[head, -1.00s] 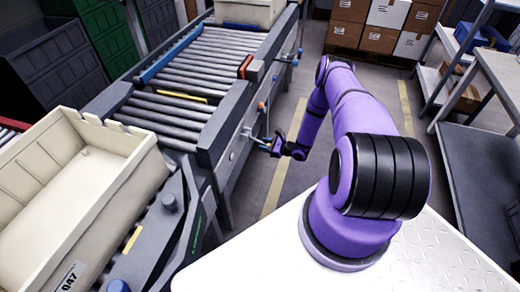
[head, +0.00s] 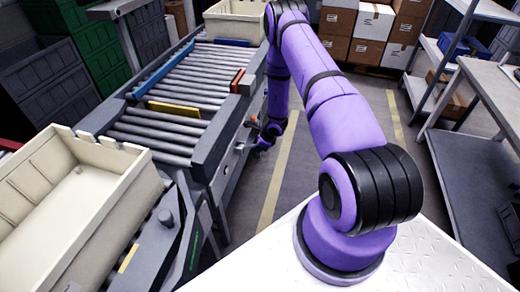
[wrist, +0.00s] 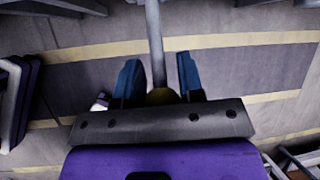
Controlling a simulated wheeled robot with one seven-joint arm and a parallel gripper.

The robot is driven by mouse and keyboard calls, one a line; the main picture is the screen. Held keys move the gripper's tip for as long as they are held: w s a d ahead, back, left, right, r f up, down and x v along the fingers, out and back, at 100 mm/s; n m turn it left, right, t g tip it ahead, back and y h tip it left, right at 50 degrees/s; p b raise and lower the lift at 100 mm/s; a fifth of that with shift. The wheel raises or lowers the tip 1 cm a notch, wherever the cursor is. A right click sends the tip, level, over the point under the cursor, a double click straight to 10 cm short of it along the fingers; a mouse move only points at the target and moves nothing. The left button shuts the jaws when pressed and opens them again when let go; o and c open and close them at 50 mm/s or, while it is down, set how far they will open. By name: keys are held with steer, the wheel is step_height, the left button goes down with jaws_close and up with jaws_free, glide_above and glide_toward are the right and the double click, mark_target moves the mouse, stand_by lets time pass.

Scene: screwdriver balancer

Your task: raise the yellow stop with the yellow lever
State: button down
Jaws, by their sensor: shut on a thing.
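The yellow stop (head: 175,108) is a yellow bar across the roller conveyor, standing up above the rollers with its broad face showing. My gripper (head: 264,142) is low at the conveyor's right side, small and partly dark in the head view. In the wrist view, my gripper's blue fingers (wrist: 160,80) are on either side of a grey rod with a yellow knob, the yellow lever (wrist: 161,96). The fingers are shut on the lever; the knob is partly hidden by the gripper body.
A blue bar (head: 165,71) and a red stop (head: 237,81) are farther up the conveyor (head: 190,82). A cream tote (head: 75,215) stands at the left front and another (head: 234,22) at the far end. Open floor lies right of the conveyor; a shelf (head: 475,185) is at the right.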

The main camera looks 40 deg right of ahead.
steer(key=shift+w+a+r+g+h, duration=0.1)
steer(key=shift+w+r+g+h, duration=0.1)
steer(key=shift+r+g, duration=0.15)
steer(key=shift+w+a+r+g+h, duration=0.1)
steer(key=shift+r+g+h, duration=0.15)
steer(key=shift+g, duration=0.1)
steer(key=c, duration=0.8)
jaws_free()
steer(key=shift+o, duration=0.2)
steer(key=v, duration=1.1)
steer(key=shift+w, duration=0.1)
